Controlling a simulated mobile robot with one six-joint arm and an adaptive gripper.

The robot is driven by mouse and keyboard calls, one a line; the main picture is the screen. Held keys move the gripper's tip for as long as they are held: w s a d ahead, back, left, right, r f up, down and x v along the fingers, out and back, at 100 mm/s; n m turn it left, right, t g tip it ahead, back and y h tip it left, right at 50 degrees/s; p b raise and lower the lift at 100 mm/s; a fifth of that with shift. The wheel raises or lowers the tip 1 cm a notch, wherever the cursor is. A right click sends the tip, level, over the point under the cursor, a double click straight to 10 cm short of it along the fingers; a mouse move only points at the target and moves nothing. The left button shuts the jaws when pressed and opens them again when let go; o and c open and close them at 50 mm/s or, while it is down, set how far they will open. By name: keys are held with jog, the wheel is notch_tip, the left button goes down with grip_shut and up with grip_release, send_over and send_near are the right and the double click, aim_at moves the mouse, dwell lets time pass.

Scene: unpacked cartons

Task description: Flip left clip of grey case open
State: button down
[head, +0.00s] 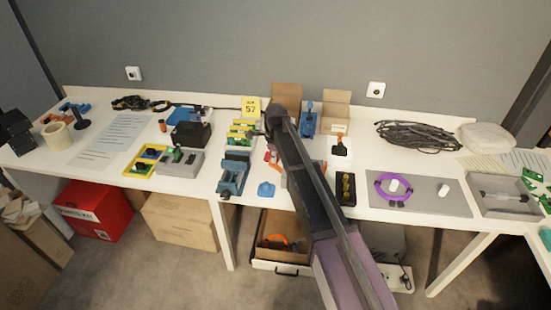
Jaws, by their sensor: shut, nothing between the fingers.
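A smaller grey box (178,168) with green and dark parts on top sits left of centre. My arm reaches up from the bottom centre over the middle of the table, well left of the right-hand box and right of the smaller one. My gripper cannot be made out; the far end of the arm hides it.
A grey mat (430,199) with a purple ring (393,190) lies left of the right-hand box. Black cable (415,135) is coiled behind it. Open cartons (336,112) stand at the back centre. A blue vise-like device (232,177) and small parts crowd the middle.

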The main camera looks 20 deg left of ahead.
aim_at(279, 168)
jog(key=shift+d, duration=0.2)
jog(key=shift+w+d+f+b, duration=0.15)
jog(key=shift+d, duration=0.25)
jog(key=shift+w+d+f+b, duration=0.1)
jog(key=shift+d+f+b, duration=0.05)
jog(key=shift+d, duration=0.2)
notch_tip(279, 168, up, 3)
jog(key=p, duration=0.3)
jog(key=shift+r, duration=0.1)
notch_tip(279, 168, up, 7)
jog(key=p, duration=0.7)
jog(key=shift+a, duration=0.4)
jog(key=shift+s, duration=0.1)
